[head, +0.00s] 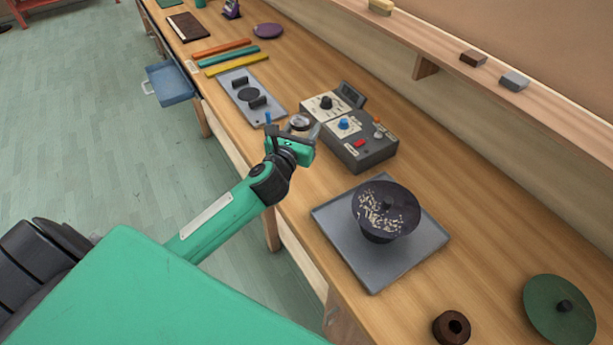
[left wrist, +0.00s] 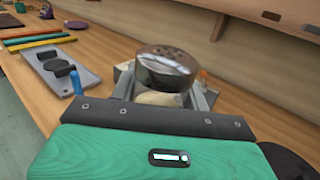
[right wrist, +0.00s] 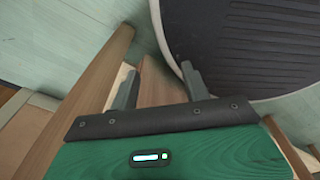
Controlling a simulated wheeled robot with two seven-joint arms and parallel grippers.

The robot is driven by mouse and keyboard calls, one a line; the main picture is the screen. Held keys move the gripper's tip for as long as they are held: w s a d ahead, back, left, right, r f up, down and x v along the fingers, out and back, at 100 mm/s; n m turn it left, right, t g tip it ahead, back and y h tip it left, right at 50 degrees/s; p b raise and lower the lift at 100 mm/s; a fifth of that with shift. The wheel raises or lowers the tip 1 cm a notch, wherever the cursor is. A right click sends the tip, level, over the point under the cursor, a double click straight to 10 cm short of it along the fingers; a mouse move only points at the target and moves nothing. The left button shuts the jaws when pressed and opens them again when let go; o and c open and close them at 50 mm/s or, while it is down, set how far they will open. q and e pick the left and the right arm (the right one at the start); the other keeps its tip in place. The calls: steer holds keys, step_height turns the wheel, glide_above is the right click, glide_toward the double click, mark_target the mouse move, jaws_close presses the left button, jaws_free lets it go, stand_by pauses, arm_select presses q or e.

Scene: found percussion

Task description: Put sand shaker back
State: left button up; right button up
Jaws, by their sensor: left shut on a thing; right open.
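The sand shaker looks like a shiny metal can with a dark, perforated top. It shows in the left wrist view (left wrist: 167,70) between the fingers and in the head view (head: 299,121) just beyond the gripper. My left gripper (head: 293,133) is shut on it, near the bench's front edge. A grey plate (head: 272,108) with a dark disc and two black blocks lies just beyond the gripper; it also shows at left in the left wrist view (left wrist: 88,80). My right gripper (right wrist: 157,83) is open and empty in the right wrist view; the head view does not show it.
A grey box with knobs (head: 364,148) stands just right of the shaker. A grey tray (head: 340,232) holds a dark bowl (head: 386,212). A brown ring (head: 451,328) and green disc (head: 558,312) lie nearer. Coloured bars (head: 237,64) lie farther back.

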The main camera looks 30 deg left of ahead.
arm_select(q)
step_height(320, 180, down, 12)
steer(key=shift+b, duration=0.95)
steer(key=shift+f, duration=0.45)
steer(key=shift+f+b, duration=0.7)
steer(key=shift+f, duration=0.9)
steer(key=shift+f, duration=0.2)
steer(key=o, duration=1.1)
